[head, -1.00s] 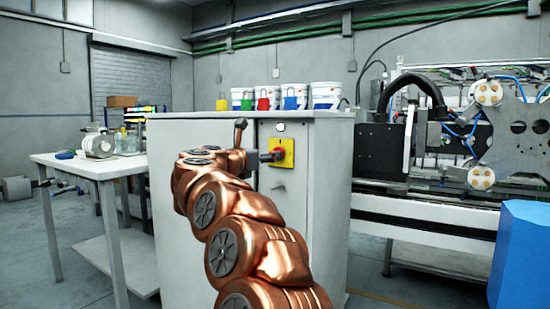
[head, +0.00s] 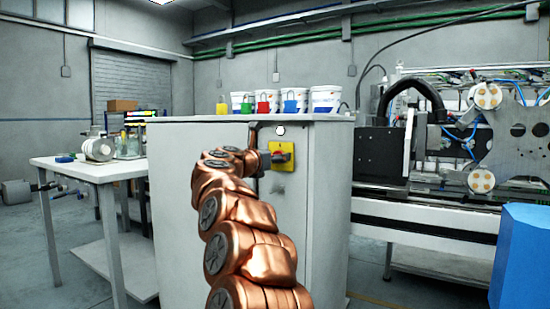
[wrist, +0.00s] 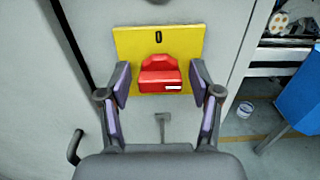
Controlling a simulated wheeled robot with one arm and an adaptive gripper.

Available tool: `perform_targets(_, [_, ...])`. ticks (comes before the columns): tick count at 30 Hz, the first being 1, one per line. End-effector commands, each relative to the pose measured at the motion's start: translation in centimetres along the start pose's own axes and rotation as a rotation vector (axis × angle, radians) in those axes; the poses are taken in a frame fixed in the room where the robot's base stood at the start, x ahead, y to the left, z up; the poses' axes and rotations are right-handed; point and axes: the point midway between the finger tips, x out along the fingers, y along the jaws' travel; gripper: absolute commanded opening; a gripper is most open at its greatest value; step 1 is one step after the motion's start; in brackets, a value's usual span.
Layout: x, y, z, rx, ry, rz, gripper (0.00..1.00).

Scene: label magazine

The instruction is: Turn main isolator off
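The main isolator is a red rotary handle (wrist: 160,78) on a yellow plate (wrist: 130,42) marked 0 at its top, on the grey cabinet door. The handle's white mark points to the right of the plate's lower half. In the head view the yellow plate (head: 287,160) shows, with the red handle (head: 276,155) partly hidden. My gripper (wrist: 161,82) is open, with one finger on each side of the handle and a visible gap on both sides. In the head view my gripper (head: 265,160) is right in front of the plate.
The cabinet (head: 320,210) carries several coloured padlocks and white tubs on top. A dark door handle (wrist: 75,146) is left of and below the isolator. A table (head: 100,168) stands to the left, a machine (head: 450,215) and a blue bin (head: 525,250) to the right.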

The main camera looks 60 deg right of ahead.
Motion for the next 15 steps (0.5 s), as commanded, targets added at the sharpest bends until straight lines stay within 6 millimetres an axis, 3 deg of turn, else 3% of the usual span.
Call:
perform_targets(2, [0.0,0.0,0.01,0.0,0.0,0.0,0.52])
perform_targets(15, [-0.01,0.0,0.03,0.0,0.0,0.0,0.08])
